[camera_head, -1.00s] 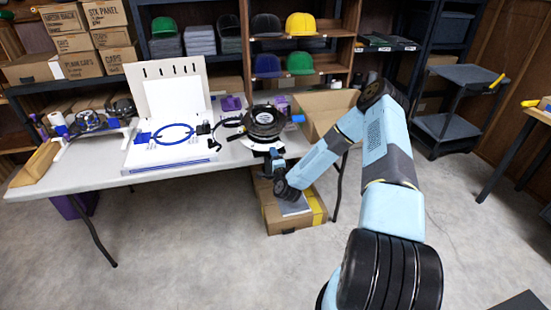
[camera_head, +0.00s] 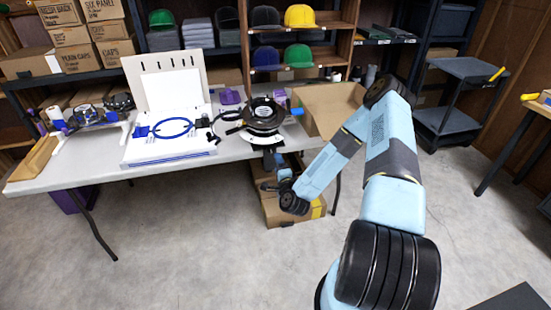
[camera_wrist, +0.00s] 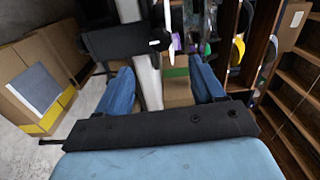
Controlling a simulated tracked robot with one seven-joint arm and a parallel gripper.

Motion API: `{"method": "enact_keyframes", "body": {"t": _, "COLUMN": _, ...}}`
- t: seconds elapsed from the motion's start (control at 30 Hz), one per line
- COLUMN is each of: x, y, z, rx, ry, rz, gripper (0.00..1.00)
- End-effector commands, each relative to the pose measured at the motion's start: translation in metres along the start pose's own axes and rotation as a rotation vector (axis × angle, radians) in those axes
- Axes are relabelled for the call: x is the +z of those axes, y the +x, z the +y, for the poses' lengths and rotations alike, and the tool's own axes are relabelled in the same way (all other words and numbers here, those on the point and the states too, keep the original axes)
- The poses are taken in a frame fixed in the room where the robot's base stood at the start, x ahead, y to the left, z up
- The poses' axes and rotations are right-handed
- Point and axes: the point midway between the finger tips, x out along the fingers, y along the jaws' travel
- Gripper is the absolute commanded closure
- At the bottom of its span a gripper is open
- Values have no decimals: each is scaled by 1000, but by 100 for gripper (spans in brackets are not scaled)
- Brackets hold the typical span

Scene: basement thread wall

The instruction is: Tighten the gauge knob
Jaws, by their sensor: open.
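A black round cap gauge (camera_head: 263,115) is fixed at the table's front edge, with a dark clamp (camera_head: 268,158) hanging below it. I cannot make out the gauge knob for certain in the camera_head view. In the camera_wrist view a black bar-like part (camera_wrist: 125,40) lies just beyond my fingers, in front of a pale strip; I cannot tell whether the knob is on it. My gripper (camera_wrist: 163,82) is open, its two blue fingers apart with nothing held between them. In the camera_head view my gripper (camera_head: 276,181) is below the table edge, under the gauge.
The white table (camera_head: 90,165) carries a white board fixture with a blue hoop (camera_head: 172,128). Cardboard boxes (camera_head: 290,218) stand on the floor close under my gripper. An open carton (camera_head: 330,105) sits to the right of the gauge. Shelves (camera_wrist: 300,85) show at right in the camera_wrist view.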

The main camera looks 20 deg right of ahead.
Motion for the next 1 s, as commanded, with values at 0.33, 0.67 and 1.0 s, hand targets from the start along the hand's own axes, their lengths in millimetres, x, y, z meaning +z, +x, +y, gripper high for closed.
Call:
{"method": "enact_keyframes", "body": {"t": 0.33, "x": 0, "y": -37, "z": 0, "rx": 0, "ry": 0, "rz": 0, "gripper": 32}}
{"method": "enact_keyframes", "body": {"t": 0.67, "x": 0, "y": -39, "z": 0, "rx": 0, "ry": 0, "rz": 0, "gripper": 32}}
{"method": "enact_keyframes", "body": {"t": 1.0, "x": 2, "y": -34, "z": -6, "rx": 10, "ry": -39, "rz": -31, "gripper": 32}}
